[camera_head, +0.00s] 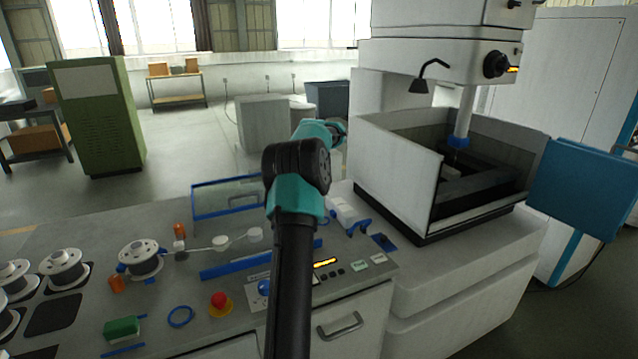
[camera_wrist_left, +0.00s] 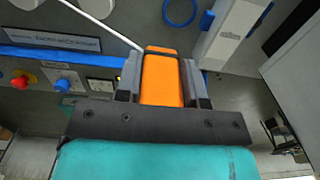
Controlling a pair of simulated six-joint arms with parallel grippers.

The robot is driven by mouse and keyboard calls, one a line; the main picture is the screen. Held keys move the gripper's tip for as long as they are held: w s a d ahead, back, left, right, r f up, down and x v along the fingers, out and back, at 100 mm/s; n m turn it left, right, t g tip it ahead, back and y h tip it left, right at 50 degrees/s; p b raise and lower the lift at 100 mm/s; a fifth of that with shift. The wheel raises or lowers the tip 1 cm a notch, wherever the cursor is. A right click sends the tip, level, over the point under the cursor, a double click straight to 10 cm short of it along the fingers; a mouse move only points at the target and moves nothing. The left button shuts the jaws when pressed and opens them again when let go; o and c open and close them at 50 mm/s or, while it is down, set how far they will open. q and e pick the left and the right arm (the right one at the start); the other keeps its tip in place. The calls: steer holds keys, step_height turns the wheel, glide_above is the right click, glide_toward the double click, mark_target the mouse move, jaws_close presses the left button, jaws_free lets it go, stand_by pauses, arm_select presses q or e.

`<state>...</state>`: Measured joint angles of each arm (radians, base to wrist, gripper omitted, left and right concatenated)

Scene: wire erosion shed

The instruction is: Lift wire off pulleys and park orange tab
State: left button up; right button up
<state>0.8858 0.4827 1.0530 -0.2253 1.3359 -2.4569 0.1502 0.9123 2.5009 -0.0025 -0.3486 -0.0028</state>
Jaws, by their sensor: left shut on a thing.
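In the left wrist view my left gripper (camera_wrist_left: 160,80) is shut on an orange tab (camera_wrist_left: 162,72), with a dark finger on each side of it. A dark line crosses the tab near its tip. A pale thin wire or rod (camera_wrist_left: 104,22) runs from the upper left to the tab's tip. In the head view a dark and teal arm of mine fills the middle, and its gripper and the tab are hidden. Two pale discs, perhaps pulleys, (camera_head: 221,243) and (camera_head: 255,234), stand on the bench left of the arm. My right gripper is not seen.
Wire spools (camera_head: 141,259) stand at the left of the bench (camera_head: 70,232). A red button (camera_head: 220,300), a blue ring (camera_head: 181,317) and a green block (camera_head: 122,328) lie nearer. An open machine tank (camera_head: 398,165) rises at the right. A clear blue-edged panel (camera_head: 228,194) stands behind.

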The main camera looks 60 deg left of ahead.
arm_select(q)
steer(key=s, duration=1.2)
steer(key=shift+a, duration=0.15)
stand_by(0.3)
steer(key=s, duration=1.1)
steer(key=shift+s, duration=0.25)
steer(key=shift+s+a, duration=0.1)
steer(key=shift+s, duration=0.05)
